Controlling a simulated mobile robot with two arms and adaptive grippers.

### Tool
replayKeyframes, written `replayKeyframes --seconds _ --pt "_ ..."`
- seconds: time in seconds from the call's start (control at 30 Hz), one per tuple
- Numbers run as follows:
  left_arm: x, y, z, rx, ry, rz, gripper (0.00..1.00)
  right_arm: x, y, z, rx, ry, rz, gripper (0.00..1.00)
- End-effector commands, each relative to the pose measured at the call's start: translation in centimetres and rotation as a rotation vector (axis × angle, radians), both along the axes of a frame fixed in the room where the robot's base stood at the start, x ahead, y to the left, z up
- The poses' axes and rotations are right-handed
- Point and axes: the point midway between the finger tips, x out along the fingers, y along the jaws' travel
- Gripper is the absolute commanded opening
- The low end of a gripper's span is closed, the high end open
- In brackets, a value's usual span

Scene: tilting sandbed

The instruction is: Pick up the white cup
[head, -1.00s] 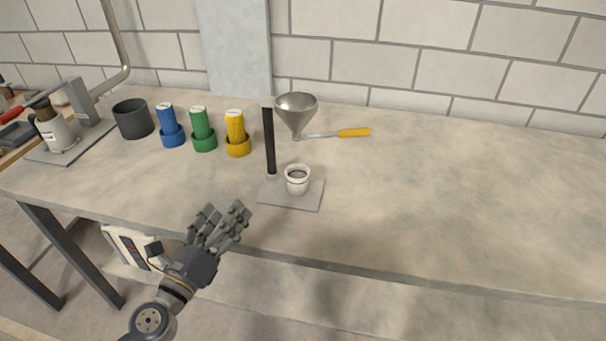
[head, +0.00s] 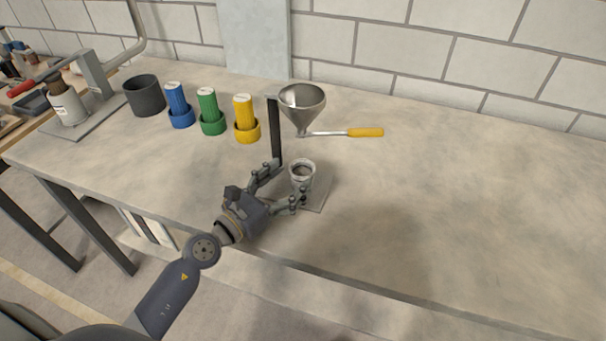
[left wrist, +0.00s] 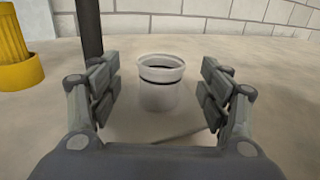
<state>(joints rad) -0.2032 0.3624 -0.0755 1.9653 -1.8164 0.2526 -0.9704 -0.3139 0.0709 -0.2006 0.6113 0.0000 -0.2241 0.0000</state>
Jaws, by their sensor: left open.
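The white cup (head: 301,173) stands upright on a grey base plate (head: 318,194), below a metal funnel (head: 303,105) held on a dark post (head: 276,135). My left gripper (head: 285,184) is open, with its fingers pointing at the cup from the front left. In the left wrist view the white cup (left wrist: 161,84) sits upright between the two spread fingers of the left gripper (left wrist: 160,92), with a gap on each side. The lower right of the cup is partly behind a finger in the head view. My right gripper is not in view.
Blue (head: 177,105), green (head: 209,111) and yellow (head: 245,118) cylinders stand in coloured holders at the back left, beside a dark grey pot (head: 144,95). A yellow handle (head: 365,132) extends right of the funnel. The bench's right side is clear.

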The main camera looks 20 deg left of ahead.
Motion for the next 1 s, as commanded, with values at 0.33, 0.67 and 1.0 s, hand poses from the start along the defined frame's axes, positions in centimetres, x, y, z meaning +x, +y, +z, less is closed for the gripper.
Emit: replayKeyframes --seconds 0.33,0.67,1.0 --pt "3.9 -1.9 0.4 -0.003 0.0 0.0 0.71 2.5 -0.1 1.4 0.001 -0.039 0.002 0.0" --pt "4.7 -2.3 0.3 -0.001 0.001 0.0 0.71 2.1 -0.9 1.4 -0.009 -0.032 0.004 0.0" --pt "4.7 -2.3 0.3 -0.001 0.001 0.0 0.15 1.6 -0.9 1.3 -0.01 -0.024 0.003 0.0"
